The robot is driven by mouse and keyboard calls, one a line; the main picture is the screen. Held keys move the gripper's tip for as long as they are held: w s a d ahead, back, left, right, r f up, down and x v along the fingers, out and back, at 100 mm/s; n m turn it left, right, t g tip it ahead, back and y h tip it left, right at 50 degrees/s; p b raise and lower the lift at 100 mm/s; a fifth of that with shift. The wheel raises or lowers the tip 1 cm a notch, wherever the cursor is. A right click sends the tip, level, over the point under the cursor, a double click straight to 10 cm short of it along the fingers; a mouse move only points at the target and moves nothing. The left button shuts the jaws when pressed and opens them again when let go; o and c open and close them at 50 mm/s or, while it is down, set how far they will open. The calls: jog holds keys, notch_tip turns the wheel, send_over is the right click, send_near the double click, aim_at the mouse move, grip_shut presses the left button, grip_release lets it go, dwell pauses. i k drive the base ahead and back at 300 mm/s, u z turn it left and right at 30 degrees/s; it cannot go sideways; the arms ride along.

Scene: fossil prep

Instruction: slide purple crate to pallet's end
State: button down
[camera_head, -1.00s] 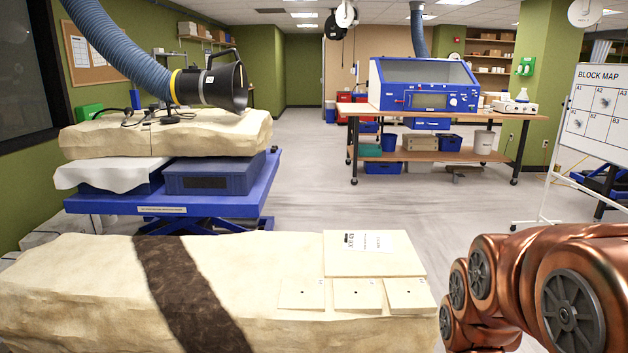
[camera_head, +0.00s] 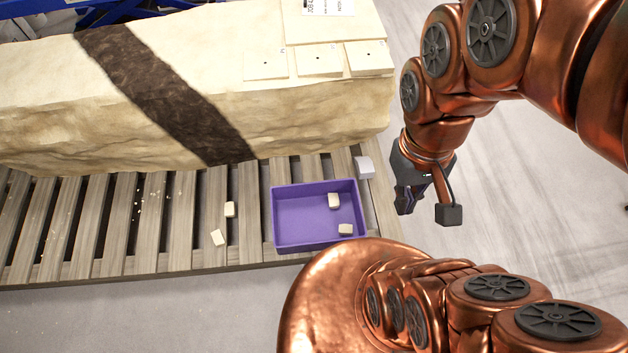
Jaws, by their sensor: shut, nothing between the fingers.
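The purple crate (camera_head: 300,215) is a shallow open box on the slatted wooden pallet (camera_head: 122,225), close to the pallet's right end. Two small cream blocks (camera_head: 334,200) lie inside it, in its right half. My gripper (camera_head: 403,205) is to the right of the crate, past the pallet's right end, and is shut and empty. It hangs apart from the crate, pointing downward. My own copper-coloured arm covers part of the pallet's front right corner, so that corner is hidden.
A large cream stone block (camera_head: 290,110) with a dark band rests along the pallet's rear. A small pale grey piece (camera_head: 365,167) sits between crate and gripper. Two loose cream blocks (camera_head: 229,209) and crumbs lie left of the crate. The floor on the right is clear.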

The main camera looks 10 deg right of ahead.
aim_at(304, 221)
jog(key=u, duration=0.7)
jog(key=k, duration=0.9)
jog(key=u, duration=0.9)
jog(key=i, duration=1)
jog(key=z, duration=1.65)
